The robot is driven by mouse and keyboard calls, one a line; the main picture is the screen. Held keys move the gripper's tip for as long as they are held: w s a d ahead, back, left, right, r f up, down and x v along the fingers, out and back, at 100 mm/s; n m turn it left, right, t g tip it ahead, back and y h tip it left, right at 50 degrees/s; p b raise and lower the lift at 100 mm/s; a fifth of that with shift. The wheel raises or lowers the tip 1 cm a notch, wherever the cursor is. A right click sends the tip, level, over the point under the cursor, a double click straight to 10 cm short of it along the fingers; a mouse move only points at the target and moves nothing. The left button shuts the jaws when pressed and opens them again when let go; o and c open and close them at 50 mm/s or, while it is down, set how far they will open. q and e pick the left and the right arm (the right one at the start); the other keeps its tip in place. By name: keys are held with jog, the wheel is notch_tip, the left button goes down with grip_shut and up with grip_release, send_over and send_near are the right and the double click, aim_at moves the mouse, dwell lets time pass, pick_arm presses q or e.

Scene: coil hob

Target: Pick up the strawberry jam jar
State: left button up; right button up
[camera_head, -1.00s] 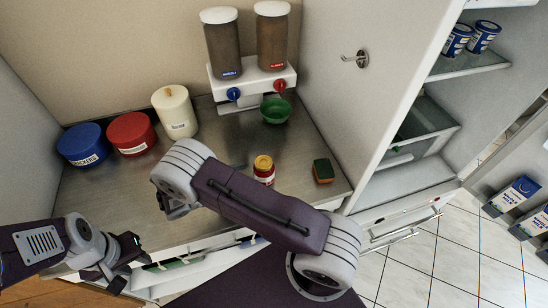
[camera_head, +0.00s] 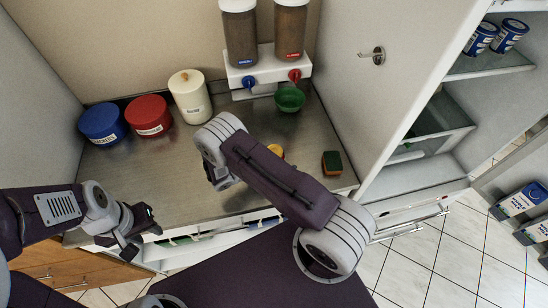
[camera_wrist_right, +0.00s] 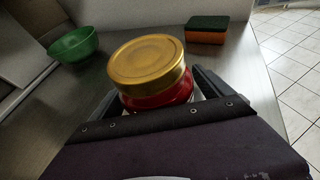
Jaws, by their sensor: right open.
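The strawberry jam jar, with a gold lid and red body, stands on the metal worktop. In the head view only part of its lid (camera_head: 276,151) shows past my right arm. In the right wrist view the jar (camera_wrist_right: 150,65) stands upright, close in front of the palm. My right gripper (camera_wrist_right: 162,92) is open, with a dark finger on each side of the jar; whether they touch it is unclear. In the head view its fingers are hidden behind my arm. My left gripper (camera_head: 142,228) is open and empty, by the worktop's front edge at the left.
A green and orange sponge (camera_head: 332,163) lies right of the jar. A green bowl (camera_head: 289,98) is behind, under a two-canister dispenser (camera_head: 268,58). Blue (camera_head: 103,124), red (camera_head: 148,115) and cream (camera_head: 190,96) canisters stand at back left. A white cabinet wall (camera_head: 365,90) bounds the right.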

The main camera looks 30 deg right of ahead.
aim_at(281, 151)
grip_shut()
jog(key=shift+w+r, duration=0.1)
jog(key=shift+r, duration=0.55)
notch_tip(281, 151, up, 3)
jog(key=shift+f+b, duration=0.1)
jog(key=shift+b, duration=0.4)
jog(key=s+a+r, duration=0.2)
jog(key=s+r, duration=0.1)
jog(key=s, duration=0.2)
jog(key=s+a+r+b, duration=0.1)
jog(key=s+a+r, duration=0.1)
jog(key=s+r, duration=0.2)
jog(key=shift+s+a, duration=0.3)
jog(key=shift+s, duration=0.65)
